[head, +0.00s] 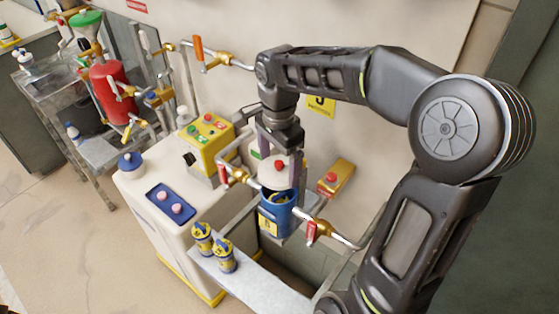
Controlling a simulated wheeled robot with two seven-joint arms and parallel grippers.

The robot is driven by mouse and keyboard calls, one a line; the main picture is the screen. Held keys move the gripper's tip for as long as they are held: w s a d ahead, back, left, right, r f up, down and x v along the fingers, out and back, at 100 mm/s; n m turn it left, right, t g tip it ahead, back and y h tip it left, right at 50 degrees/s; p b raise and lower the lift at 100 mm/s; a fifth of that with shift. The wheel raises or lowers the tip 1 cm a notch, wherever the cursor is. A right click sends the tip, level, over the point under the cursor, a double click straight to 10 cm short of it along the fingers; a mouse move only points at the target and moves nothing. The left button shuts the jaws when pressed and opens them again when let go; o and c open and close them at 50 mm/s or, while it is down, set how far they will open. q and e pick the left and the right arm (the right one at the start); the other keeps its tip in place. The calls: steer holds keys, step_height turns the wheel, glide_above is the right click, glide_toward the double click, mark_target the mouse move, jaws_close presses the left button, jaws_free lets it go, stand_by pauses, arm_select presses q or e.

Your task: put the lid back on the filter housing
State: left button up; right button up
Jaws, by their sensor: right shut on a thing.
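The filter housing (274,222) is a blue cylinder with a yellow label, upright between two pipes with red-handled valves. My right gripper (280,176) points down just above it, its two fingers spread around a pale round piece with a red spot on top, which looks like the lid (279,181). The lid sits over the housing's mouth. The fingers hide its sides, and I cannot tell whether it touches the rim. My left gripper is out of view.
Two yellow-and-blue canisters (223,254) stand on a metal shelf in front. A blue tray (171,204) with pink pieces and a blue round pot (131,164) lie on the white cabinet. A yellow button box (207,138) and a yellow red-button box (336,180) stand nearby.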

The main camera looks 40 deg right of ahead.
steer(key=shift+f+b, duration=1.85)
steer(key=shift+f, duration=0.85)
steer(key=shift+f+b, duration=0.15)
steer(key=shift+b, duration=0.2)
stand_by(0.5)
steer(key=o, duration=1.1)
steer(key=shift+o, duration=0.2)
steer(key=shift+r+p, duration=2.6)
steer(key=shift+r, duration=0.95)
steer(key=shift+c, duration=0.2)
